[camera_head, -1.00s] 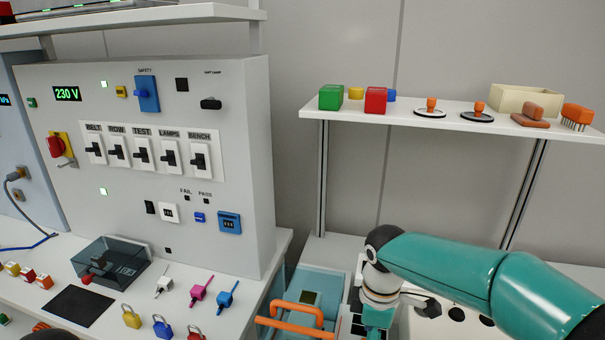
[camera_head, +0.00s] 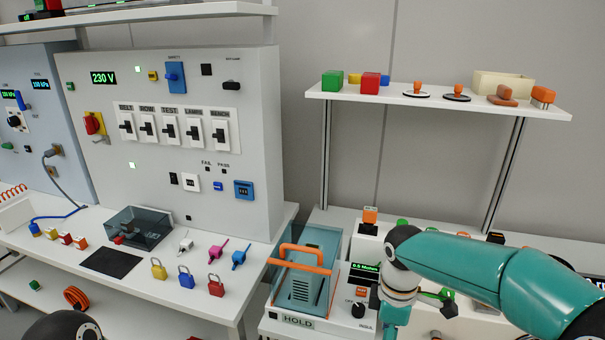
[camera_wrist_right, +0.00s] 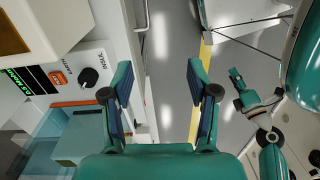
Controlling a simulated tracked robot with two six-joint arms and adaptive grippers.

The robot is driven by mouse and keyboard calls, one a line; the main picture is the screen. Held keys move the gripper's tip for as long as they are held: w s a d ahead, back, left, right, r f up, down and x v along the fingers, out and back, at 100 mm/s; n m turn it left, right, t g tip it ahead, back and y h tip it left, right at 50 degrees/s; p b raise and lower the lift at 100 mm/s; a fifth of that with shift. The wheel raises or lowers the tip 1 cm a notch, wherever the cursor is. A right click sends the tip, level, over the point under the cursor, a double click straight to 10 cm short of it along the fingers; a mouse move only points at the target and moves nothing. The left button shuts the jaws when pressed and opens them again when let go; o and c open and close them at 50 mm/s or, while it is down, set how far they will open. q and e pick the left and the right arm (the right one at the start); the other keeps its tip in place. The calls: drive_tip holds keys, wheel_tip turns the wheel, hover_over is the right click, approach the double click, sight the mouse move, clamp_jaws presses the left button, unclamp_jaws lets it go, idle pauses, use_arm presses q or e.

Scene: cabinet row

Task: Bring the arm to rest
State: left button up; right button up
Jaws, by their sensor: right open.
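My right arm (camera_head: 480,268) is teal and comes in from the right in the head view, bent downward at its pale wrist joint beside the HOLD case. Its gripper is at or below the bottom edge there. In the right wrist view my right gripper (camera_wrist_right: 158,74) is open and empty, fingers well apart, over grey floor with a yellow stripe. A smaller teal and grey arm end (camera_wrist_right: 252,102) shows at the right of that view, seemingly my left gripper; its jaw state is unclear. The left gripper cannot be made out in the head view.
A clear case with an orange handle (camera_head: 302,256) and HOLD label stands near my right arm. A switch panel (camera_head: 170,145) rises at left above a bench with several padlocks (camera_head: 186,276). A wall shelf (camera_head: 440,98) holds blocks and stamps. Floor (camera_wrist_right: 172,60) below the right gripper looks clear.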

drive_tip(key=s+d+f+m+g+y, duration=0.1)
drive_tip(key=s+f+g, duration=0.1)
drive_tip(key=s+f, duration=0.45)
drive_tip(key=s+f+m+g, duration=0.15)
drive_tip(key=s+f, duration=0.25)
drive_tip(key=f, duration=0.6)
drive_tip(key=s+a+f+m+t+y, duration=0.1)
drive_tip(key=s+a+f+m+y, duration=0.35)
drive_tip(key=s+f+m, duration=0.75)
drive_tip(key=w+m+t, duration=0.1)
drive_tip(key=t, duration=0.1)
drive_tip(key=w+a+m+t+h, duration=0.1)
drive_tip(key=w, duration=0.1)
drive_tip(key=shift+r+t+h, duration=0.2)
drive_tip(key=shift+t+h, duration=0.05)
drive_tip(key=shift+t, duration=0.1)
drive_tip(key=shift+w, duration=0.1)
drive_tip(key=c, duration=0.3)
drive_tip(key=shift+a, duration=0.1)
drive_tip(key=shift+c, duration=0.5)
